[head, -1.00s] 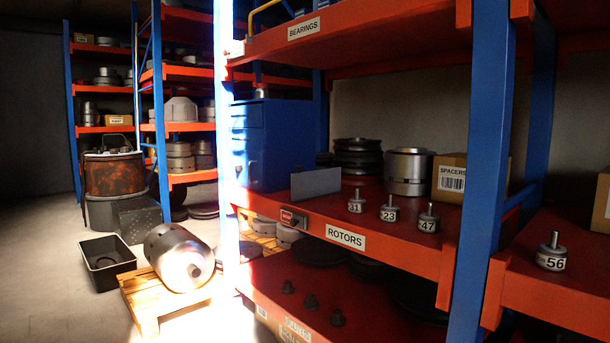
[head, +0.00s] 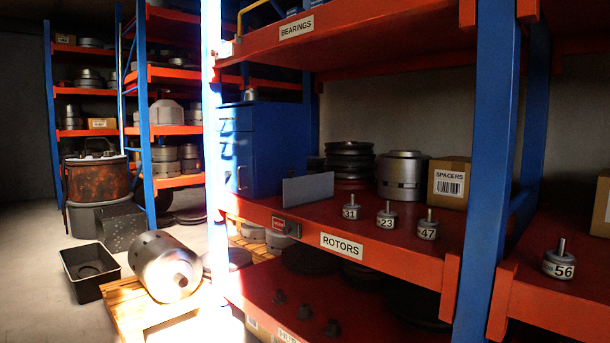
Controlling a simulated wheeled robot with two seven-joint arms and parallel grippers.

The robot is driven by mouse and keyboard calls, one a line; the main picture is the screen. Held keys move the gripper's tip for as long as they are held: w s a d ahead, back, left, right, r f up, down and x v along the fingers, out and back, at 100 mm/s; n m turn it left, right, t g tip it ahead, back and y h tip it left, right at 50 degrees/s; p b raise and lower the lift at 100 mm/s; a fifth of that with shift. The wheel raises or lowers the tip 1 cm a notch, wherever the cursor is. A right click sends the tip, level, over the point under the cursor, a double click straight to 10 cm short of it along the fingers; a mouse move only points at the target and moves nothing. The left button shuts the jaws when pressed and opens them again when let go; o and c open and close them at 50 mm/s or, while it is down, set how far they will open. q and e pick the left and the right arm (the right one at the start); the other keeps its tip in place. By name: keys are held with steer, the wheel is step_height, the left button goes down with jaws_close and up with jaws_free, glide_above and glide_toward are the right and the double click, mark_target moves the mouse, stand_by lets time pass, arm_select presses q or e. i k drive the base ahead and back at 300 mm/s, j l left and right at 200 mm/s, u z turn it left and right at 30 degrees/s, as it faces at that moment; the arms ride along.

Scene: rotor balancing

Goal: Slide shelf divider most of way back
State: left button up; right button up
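The shelf divider (head: 307,190) is a small upright grey plate. It stands on the red shelf labelled ROTORS (head: 342,244), near the front edge and in front of the blue drawer cabinet (head: 270,150). Behind it to the right are a stack of dark discs (head: 349,161) and a grey metal cylinder (head: 402,177). Neither of my grippers shows in the head view, and nothing touches the divider from the front.
Small rotors marked 31 (head: 351,207), 23 (head: 386,215) and 47 (head: 428,225) stand right of the divider. A SPACERS box (head: 449,183) is behind them. A blue post (head: 488,170) separates this bay from the right one, with rotor 56 (head: 560,260). Red shelf lies bare behind the small rotors.

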mark_target(301, 191)
steer(key=i+j+z, duration=0.1)
steer(key=z, duration=0.3)
steer(key=i+j+z, duration=0.1)
steer(key=j+z, duration=0.3)
steer(key=i+j+z, duration=0.2)
steer(key=j, duration=0.4)
steer(key=i+j+z, duration=0.2)
steer(key=j, duration=0.45)
steer(key=j+z, duration=0.25)
steer(key=j, duration=0.35)
